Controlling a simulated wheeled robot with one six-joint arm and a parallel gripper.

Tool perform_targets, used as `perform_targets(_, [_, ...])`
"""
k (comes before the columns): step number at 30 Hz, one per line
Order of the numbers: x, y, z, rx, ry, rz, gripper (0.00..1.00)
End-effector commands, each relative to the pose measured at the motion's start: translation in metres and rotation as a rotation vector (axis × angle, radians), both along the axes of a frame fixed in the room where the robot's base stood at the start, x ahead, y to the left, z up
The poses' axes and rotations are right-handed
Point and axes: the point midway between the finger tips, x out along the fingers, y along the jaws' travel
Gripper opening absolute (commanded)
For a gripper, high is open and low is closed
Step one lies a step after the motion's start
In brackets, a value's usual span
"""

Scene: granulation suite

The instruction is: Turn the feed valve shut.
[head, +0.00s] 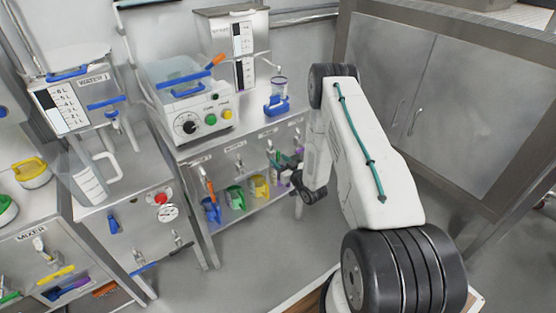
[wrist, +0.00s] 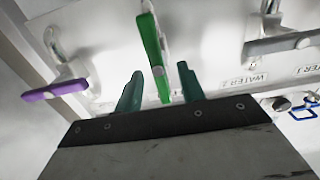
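No label reading "feed" is legible, so I cannot tell for certain which lever is the feed valve. In the wrist view, a green lever (wrist: 155,50) hangs from its fitting, pointing down the picture. My gripper (wrist: 158,85) is open, with one green finger on each side of the lever's lower end. Gaps show between lever and fingers. A label behind the lever is mostly hidden. In the head view, my gripper end is small beside the bench's right end, among green and purple parts too small to separate.
In the wrist view, a purple lever (wrist: 55,90) is left and a grey lever (wrist: 284,43) right, near WATER labels. In the head view, a control box (head: 195,112) stands on the bench, coloured containers (head: 235,197) sit below, and cabinets (head: 410,90) are right.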

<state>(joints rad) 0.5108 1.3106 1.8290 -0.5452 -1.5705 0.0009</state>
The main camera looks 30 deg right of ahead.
Motion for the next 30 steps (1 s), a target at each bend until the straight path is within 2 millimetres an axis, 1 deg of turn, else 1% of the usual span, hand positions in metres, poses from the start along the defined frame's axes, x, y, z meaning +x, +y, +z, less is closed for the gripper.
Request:
perform_targets(1, [0.006, 0.000, 0.000, 0.000, 0.000, 0.001, 0.39])
perform_targets(5, [0.015, 0.001, 0.000, 0.000, 0.000, 0.001, 0.39])
perform_targets(13, [0.018, 0.001, 0.000, 0.000, 0.001, 0.000, 0.39])
perform_targets(14, [0.018, 0.001, 0.000, 0.000, 0.001, 0.000, 0.36])
perform_targets(15, [0.018, 0.001, 0.000, 0.000, 0.001, 0.000, 0.25])
perform_targets(18, [0.018, 0.001, 0.000, 0.000, 0.001, 0.000, 0.00])
perform_targets(25, [0.017, 0.001, 0.000, 0.006, 0.001, 0.000, 0.00])
perform_targets(30, [0.017, 0.000, 0.000, 0.046, 0.003, 0.000, 0.00])
